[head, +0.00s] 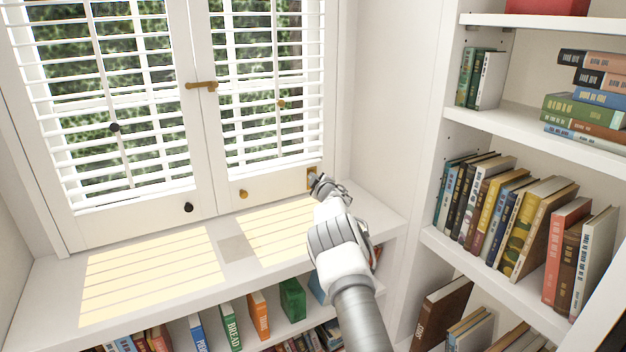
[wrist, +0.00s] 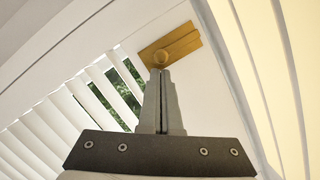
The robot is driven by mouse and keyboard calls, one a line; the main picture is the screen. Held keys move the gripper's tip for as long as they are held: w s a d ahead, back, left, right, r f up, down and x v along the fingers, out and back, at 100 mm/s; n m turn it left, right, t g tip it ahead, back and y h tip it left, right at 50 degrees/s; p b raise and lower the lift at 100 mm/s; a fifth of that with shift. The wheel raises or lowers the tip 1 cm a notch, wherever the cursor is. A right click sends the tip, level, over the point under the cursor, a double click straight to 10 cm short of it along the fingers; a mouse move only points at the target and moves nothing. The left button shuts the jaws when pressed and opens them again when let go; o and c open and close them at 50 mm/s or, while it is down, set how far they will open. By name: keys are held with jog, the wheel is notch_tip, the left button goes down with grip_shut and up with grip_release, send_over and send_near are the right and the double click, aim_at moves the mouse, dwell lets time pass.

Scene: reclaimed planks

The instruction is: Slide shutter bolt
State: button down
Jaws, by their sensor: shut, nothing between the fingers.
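The white shutters fill the window, a left panel (head: 130,215) and a right panel (head: 275,182), both closed. A small brass bolt (head: 311,174) is at the lower right corner of the right panel. In the wrist view the bolt (wrist: 180,44) is a tilted brass plate with a round knob (wrist: 160,59) near its lower left end. My gripper (head: 317,181) reaches to the bolt. In the wrist view my gripper (wrist: 162,72) is shut and empty, its tips just below the knob; I cannot tell if they touch. The gripper partly covers the bolt in the head view.
A brass catch (head: 202,85) spans the two panels. A black knob (head: 188,207) and a brass knob (head: 243,194) sit on the bottom rails. The sunlit sill (head: 60,290) below is clear. Bookshelves (head: 535,140) full of books stand close on the right.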

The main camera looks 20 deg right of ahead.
jog(key=shift+f, duration=0.1)
notch_tip(320, 180, down, 3)
jog(key=shift+r+b, duration=0.1)
jog(key=shift+b, duration=1.1)
jog(key=shift+r, duration=0.1)
